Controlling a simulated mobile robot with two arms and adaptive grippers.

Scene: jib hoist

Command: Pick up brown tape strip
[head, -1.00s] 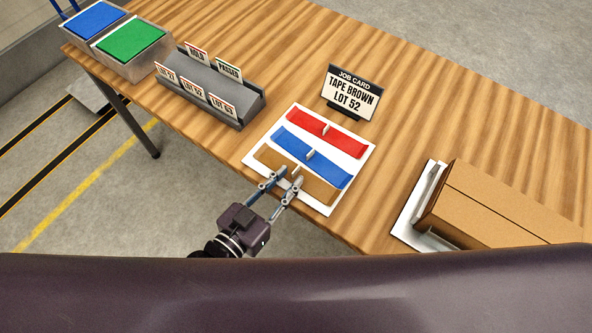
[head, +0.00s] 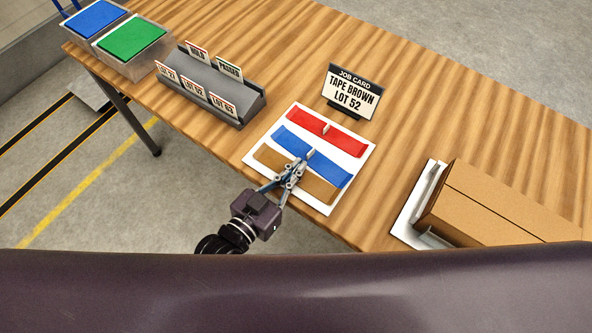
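The brown tape strip (head: 317,190) lies on the white card (head: 329,209), lowest of three strips. Above it are a blue strip (head: 331,172) and a red strip (head: 345,145), each with a small pale upright tab. My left gripper (head: 297,167) is over the middle of the brown strip. Its fingers are closed together where the brown strip's tab stands, and they hide that tab. The strip still appears flat on the card. My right gripper is not in view.
The job card (head: 351,93) reading "TAPE BROWN LOT 52" stands behind the white card. A grey rack (head: 210,88) with labels and blue and green bins (head: 131,40) are at left. A cardboard box (head: 495,205) is at right on the wooden table (head: 450,110).

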